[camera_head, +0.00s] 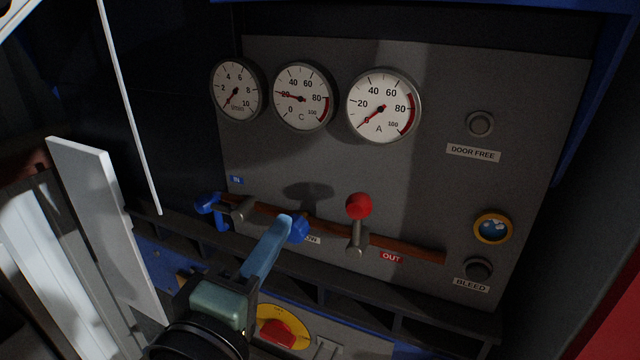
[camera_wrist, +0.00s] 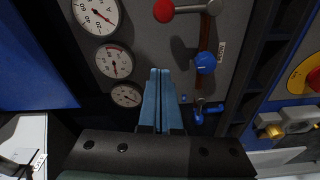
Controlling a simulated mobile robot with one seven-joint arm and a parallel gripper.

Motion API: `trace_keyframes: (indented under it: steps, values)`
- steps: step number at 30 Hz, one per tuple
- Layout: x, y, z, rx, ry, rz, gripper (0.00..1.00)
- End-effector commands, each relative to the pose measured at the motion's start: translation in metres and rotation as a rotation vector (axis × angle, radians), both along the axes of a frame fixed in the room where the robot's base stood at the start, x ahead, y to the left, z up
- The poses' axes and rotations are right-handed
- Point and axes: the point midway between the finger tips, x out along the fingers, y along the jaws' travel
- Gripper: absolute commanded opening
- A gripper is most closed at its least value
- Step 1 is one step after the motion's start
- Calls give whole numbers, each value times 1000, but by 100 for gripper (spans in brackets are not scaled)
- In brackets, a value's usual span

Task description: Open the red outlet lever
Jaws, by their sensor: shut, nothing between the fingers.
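The red outlet lever (camera_head: 359,206) has a round red knob on a grey stem that stands up from its pivot on the panel, just left of the red OUT label (camera_head: 392,257). In the wrist view the red knob (camera_wrist: 163,11) is at the top edge, with its stem running right. My gripper (camera_head: 285,221) is shut and empty, its blue fingers in front of the panel, left of and a little below the red knob. In the wrist view the closed fingertips (camera_wrist: 160,72) point toward the knob, with a clear gap between them.
A blue knob (camera_head: 299,229) is close beside my fingertips, partly behind them. A blue tap handle (camera_head: 211,206) is at left. Three gauges (camera_head: 303,97) hang above. A ledge (camera_head: 415,308) and a red-and-yellow switch (camera_head: 283,327) lie below. The panel right of the red lever is open.

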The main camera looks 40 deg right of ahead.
Motion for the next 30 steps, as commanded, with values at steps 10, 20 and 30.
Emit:
trace_keyframes:
  steps: [10,20,30]
  values:
    - [1,-1,0,0,0,0,0]
    - [31,-42,6,1,2,-5,0]
    - [48,-84,1,4,1,0,0]
